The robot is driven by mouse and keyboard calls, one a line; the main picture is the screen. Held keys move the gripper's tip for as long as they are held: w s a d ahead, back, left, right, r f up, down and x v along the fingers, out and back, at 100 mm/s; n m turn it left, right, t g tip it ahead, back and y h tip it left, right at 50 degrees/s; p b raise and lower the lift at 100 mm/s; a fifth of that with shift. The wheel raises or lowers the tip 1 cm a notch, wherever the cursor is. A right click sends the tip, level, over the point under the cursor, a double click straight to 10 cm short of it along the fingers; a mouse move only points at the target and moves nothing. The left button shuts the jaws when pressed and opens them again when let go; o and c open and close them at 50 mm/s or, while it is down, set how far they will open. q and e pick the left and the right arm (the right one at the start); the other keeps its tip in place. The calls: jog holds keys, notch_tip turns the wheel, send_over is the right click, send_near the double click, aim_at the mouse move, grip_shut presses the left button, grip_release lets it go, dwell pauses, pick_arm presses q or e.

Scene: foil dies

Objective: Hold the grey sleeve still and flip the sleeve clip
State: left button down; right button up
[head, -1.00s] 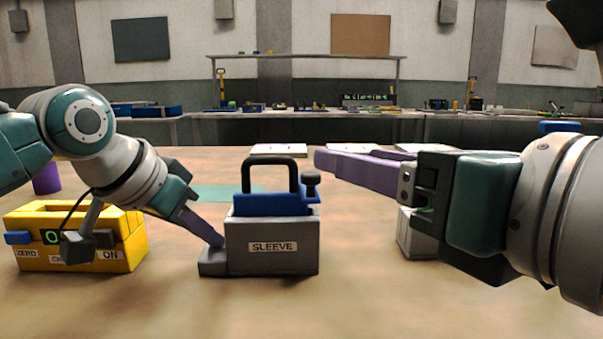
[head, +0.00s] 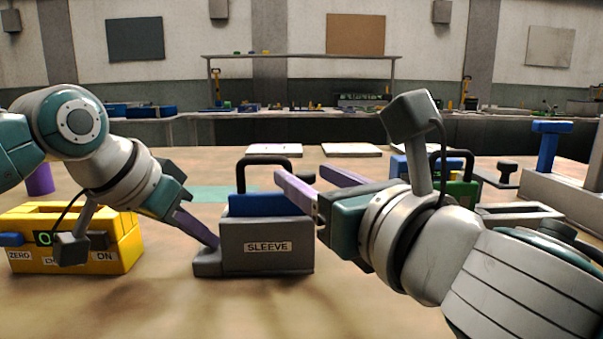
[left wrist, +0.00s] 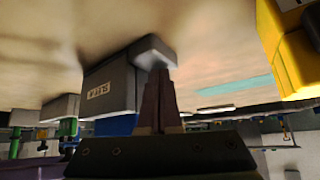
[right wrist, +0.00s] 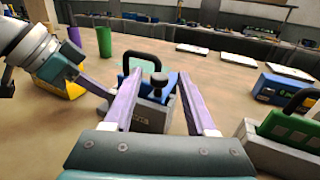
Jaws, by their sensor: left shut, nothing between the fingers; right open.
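The grey sleeve (head: 267,258) stands on the table with a blue block (head: 255,205) and a black loop handle seated in it. A dark knob, likely the sleeve clip (right wrist: 158,83), shows on the block's side in the right wrist view; in the head view my right gripper hides it. My left gripper (head: 215,244) is shut and empty, its tips down at the small foot on the sleeve's left end. My right gripper (head: 320,180) is open; its fingers reach toward the sleeve's right side. In the right wrist view the knob appears between the fingers (right wrist: 160,85).
A yellow box (head: 75,238) with labels stands at the left. Blue and green handled blocks (head: 462,190) and a grey fixture (head: 560,195) stand at the right behind my right arm. White sheets (head: 350,150) lie at the table's back. The front of the table is clear.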

jog(key=shift+x, duration=0.95)
grip_shut()
jog(key=shift+d, duration=0.1)
dwell(0.7)
